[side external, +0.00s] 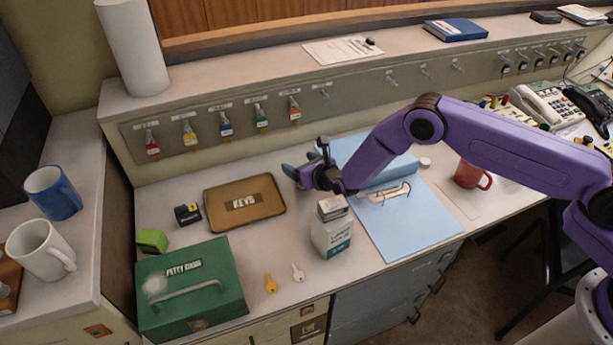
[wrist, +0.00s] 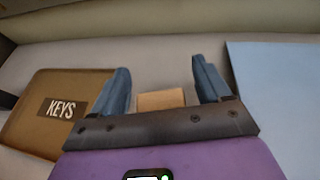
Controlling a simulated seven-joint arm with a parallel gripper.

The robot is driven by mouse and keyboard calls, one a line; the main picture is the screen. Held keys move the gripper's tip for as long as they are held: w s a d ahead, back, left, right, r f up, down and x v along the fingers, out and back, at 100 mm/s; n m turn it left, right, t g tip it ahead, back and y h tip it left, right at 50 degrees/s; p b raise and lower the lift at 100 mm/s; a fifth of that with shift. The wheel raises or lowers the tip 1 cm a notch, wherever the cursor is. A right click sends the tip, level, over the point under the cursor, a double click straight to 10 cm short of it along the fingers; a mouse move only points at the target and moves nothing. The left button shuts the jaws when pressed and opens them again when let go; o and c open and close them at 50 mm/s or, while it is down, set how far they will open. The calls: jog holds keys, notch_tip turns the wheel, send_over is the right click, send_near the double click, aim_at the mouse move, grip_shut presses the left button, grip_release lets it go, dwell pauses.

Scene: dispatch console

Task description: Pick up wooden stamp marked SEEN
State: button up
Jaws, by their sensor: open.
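A small tan wooden block (wrist: 161,99), which looks like the stamp, shows between the fingers of my gripper (wrist: 160,66) in the wrist view. No lettering shows on it, so I cannot read SEEN. The fingers stand apart on either side of it, and I cannot tell whether they are level with it. In the side external view my gripper (side external: 299,165) is over the desk between the brown tray and the blue folder. The block is not visible there, apparently hidden by my gripper.
The brown KEYS tray (wrist: 40,128) lies left of my gripper, and the blue folder (side external: 400,225) right. White boxes (side external: 332,238) stand in front, close to my wrist. The green cash box (side external: 190,285) is front left. The panel with hanging keys (side external: 226,124) rises behind.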

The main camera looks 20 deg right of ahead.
jog(key=c, duration=1)
jog(key=shift+c, duration=0.2)
